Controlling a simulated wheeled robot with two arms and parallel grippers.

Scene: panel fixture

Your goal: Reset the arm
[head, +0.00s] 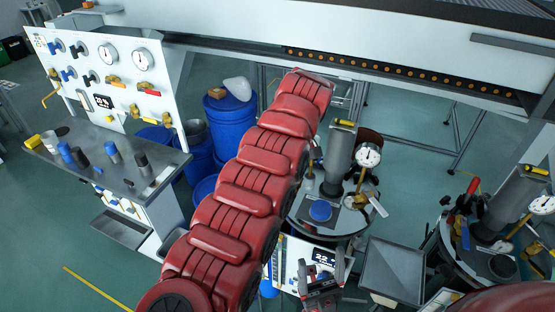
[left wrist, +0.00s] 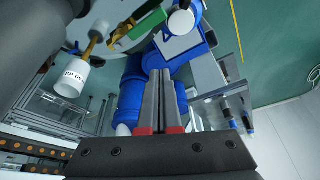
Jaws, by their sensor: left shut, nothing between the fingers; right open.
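My left arm, red and segmented, crosses the head view from the bottom left up to the upper middle. Its gripper is hidden in that view. In the left wrist view my left gripper (left wrist: 167,88) is shut, its two dark fingers side by side with nothing between them. Blue drums (left wrist: 130,100) show behind the fingers. My right gripper (head: 322,278) is at the bottom middle of the head view. It is open and empty, in front of a white panel with a digital display (head: 324,257).
A white gauge panel (head: 110,75) with a grey shelf (head: 105,160) stands at the left. Blue drums (head: 230,120) stand behind my left arm. A round fixture with a dial gauge (head: 368,156) is right of it. A grey tray (head: 393,270) lies right of my right gripper.

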